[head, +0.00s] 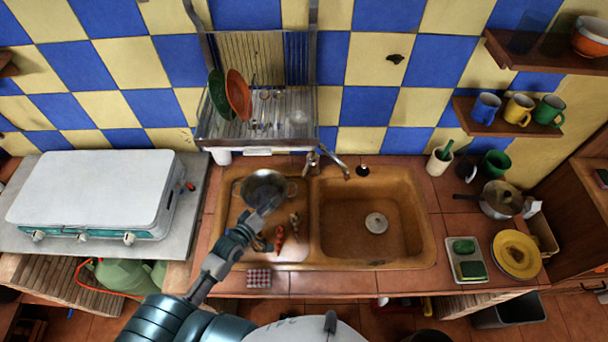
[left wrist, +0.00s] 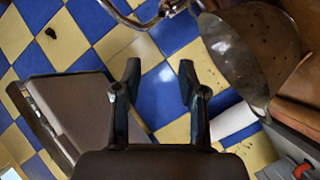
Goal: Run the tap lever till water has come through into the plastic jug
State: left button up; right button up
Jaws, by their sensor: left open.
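The metal tap (head: 325,160) stands at the back rim of the sink, between its two basins, with its spout reaching right. A curved metal part of the tap also shows at the top of the left wrist view (left wrist: 137,18). The lever is too small to make out clearly. I cannot pick out a plastic jug with certainty in either view. My left gripper (head: 266,208) is over the left basin, at the near edge of a metal colander or pan (head: 262,183). Its two fingers (left wrist: 160,82) are apart with nothing between them. My right gripper is not in view.
The right basin (head: 345,225) is empty apart from its drain (head: 376,223). Red vegetables (head: 279,237) lie in the left basin. A dish rack (head: 215,128) with plates hangs behind. A white stove (head: 95,195) stands left; a pot (head: 500,198) and yellow plate (head: 516,254) stand right.

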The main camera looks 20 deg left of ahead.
pick_arm(q)
jog(key=v, duration=1.1)
jog(key=shift+s+a, duration=0.25)
